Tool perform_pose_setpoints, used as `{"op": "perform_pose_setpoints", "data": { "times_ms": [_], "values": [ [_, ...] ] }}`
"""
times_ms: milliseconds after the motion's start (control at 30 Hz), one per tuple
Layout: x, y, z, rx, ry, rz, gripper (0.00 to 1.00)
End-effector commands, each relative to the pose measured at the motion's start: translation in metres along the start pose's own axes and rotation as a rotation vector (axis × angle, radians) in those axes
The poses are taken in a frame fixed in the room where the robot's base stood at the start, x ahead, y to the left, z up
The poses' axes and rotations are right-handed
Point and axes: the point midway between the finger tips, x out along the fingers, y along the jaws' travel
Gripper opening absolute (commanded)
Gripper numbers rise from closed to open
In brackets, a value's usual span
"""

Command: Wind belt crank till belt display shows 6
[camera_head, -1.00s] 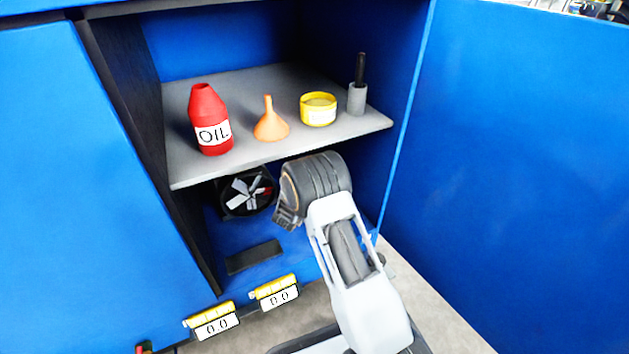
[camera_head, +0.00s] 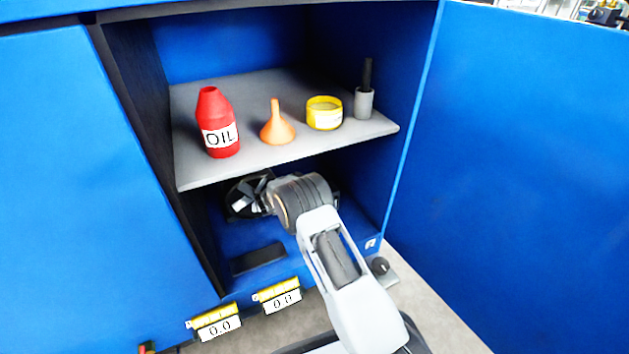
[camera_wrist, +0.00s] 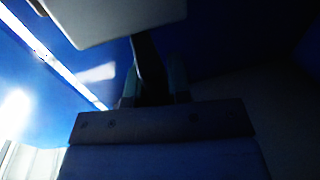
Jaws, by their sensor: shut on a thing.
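Two small displays with yellow labels hang at the cabinet's lower front edge in the head view. The left display (camera_head: 219,325) and the right display (camera_head: 281,302) both read 0.0, and I cannot read which is the belt one. My gripper (camera_wrist: 153,88) is in the lower compartment, beneath the shelf; its fingers are hidden behind my wrist in the head view. In the wrist view its fingers are shut on a dark bar (camera_wrist: 148,55). The bar may be the belt crank's handle, but the view is dark and I cannot tell for sure.
The grey shelf (camera_head: 190,178) above my wrist carries a red oil bottle (camera_head: 214,110), an orange funnel (camera_head: 277,128), a yellow tin (camera_head: 324,113) and a grey cup (camera_head: 364,103). A fan (camera_head: 240,200) and a black block (camera_head: 258,259) are below. A blue door (camera_head: 520,170) stands right.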

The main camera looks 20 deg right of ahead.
Motion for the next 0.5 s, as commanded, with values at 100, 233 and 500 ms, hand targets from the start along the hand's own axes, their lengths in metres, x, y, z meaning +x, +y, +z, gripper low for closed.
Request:
{"op": "perform_pose_setpoints", "data": {
  "times_ms": [100, 233, 500],
  "values": [
    [0.0021, 0.0007, -0.0013, 0.001, 0.003, 0.007, 0.0],
    [0.0025, 0.0009, -0.0013, 0.001, 0.003, 0.007, 0.0],
    [0.0017, 0.0006, -0.0011, 0.001, 0.002, 0.005, 0.32]
  ]
}}
